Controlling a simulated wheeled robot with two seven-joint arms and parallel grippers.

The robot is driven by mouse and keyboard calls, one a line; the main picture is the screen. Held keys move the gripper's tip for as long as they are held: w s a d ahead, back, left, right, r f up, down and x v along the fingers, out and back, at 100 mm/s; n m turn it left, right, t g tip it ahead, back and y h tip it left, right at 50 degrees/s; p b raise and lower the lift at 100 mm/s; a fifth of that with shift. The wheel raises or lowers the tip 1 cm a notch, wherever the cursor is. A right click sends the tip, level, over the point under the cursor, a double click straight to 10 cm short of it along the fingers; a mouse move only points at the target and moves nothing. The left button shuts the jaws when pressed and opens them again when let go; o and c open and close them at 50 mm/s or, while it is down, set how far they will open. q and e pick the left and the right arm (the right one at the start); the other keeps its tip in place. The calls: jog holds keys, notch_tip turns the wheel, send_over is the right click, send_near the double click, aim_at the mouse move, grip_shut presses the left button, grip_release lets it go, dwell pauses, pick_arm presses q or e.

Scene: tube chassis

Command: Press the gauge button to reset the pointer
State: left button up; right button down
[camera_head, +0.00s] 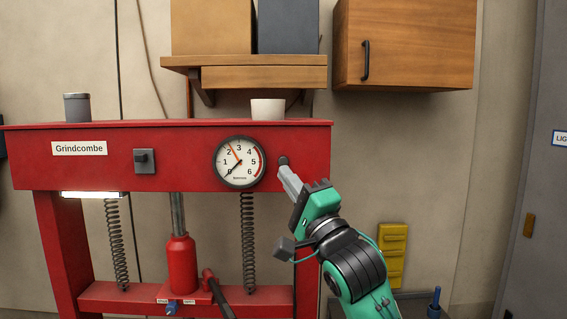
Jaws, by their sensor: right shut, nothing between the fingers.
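A round white gauge (238,162) with a black rim is set in the front of the red press beam. Its black pointer points lower left, at about 0. An orange-red hand points up and left, between 2 and 3. A small dark round button (283,160) is just right of the gauge. My right gripper (285,168) is shut and empty. Its fingertips are at the button and overlap its lower edge in the view. I cannot tell whether they touch it or press it. My left gripper is out of view.
The red press beam (100,170) carries a dark switch box (145,161), a grey cup (77,107) and a white cup (267,109). A wooden shelf (245,77) and cabinet (405,45) hang above. A red bottle jack (181,263) and springs are below.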

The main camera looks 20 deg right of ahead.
aim_at(283, 161)
jog(key=shift+w, duration=0.15)
jog(key=w+d, duration=0.2)
jog(key=w, duration=0.6)
jog(key=shift+w+d, duration=0.15)
jog(key=shift+d, duration=0.1)
jog(key=shift+w, duration=0.1)
dwell(2.0)
jog(key=shift+w+d, duration=0.1)
jog(key=shift+w, duration=0.2)
jog(key=shift+w+d+p, duration=0.15)
jog(key=shift+w+p, duration=0.15)
jog(key=shift+w, duration=0.1)
dwell(0.8)
jog(key=shift+s, duration=0.1)
jog(key=shift+s+a, duration=0.25)
jog(key=shift+s, duration=0.5)
